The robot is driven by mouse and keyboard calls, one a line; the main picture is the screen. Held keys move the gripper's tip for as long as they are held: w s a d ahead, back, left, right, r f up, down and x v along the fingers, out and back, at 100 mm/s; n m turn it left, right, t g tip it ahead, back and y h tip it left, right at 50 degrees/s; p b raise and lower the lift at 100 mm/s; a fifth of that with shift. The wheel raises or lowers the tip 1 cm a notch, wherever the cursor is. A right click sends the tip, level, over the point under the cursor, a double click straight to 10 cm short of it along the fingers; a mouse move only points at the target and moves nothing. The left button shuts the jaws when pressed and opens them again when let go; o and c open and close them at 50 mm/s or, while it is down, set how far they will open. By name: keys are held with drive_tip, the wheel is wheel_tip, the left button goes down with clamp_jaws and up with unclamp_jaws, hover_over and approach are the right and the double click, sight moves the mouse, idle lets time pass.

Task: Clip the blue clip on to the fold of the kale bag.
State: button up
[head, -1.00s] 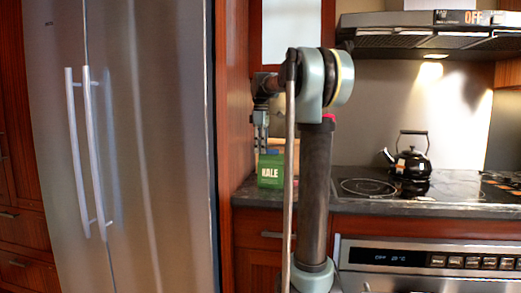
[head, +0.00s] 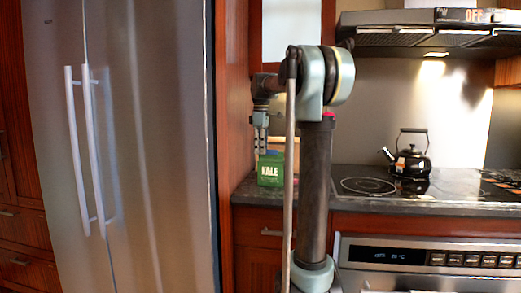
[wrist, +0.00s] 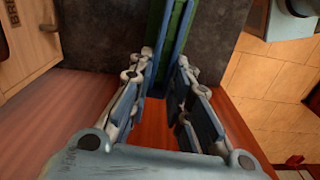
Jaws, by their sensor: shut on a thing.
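The green kale bag (head: 269,174) stands on the dark counter beside the fridge, its white lettering facing me. My gripper (head: 263,150) points down at the top of the bag in the head view. In the wrist view, my gripper (wrist: 165,58) is shut on the blue clip (wrist: 185,35), whose long blue arms run between the fingertips. A green strip of the kale bag (wrist: 174,28) shows between the two blue arms. The far ends of the clip are out of frame, so I cannot tell how deep the fold sits in it.
A tall steel fridge (head: 140,130) stands at the left, close to the bag. A black kettle (head: 410,162) sits on the cooktop (head: 450,186) at the right. A wooden box (wrist: 25,40) lies on the counter left of the bag in the wrist view. The counter's front edge (head: 390,210) is clear.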

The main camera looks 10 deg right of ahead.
drive_tip(key=shift+f, duration=0.5)
idle(0.8)
drive_tip(key=o, duration=0.8)
drive_tip(key=o, duration=0.5)
drive_tip(key=shift+c, duration=0.2)
drive_tip(key=shift+r, duration=4)
drive_tip(key=shift+s+f, duration=0.1)
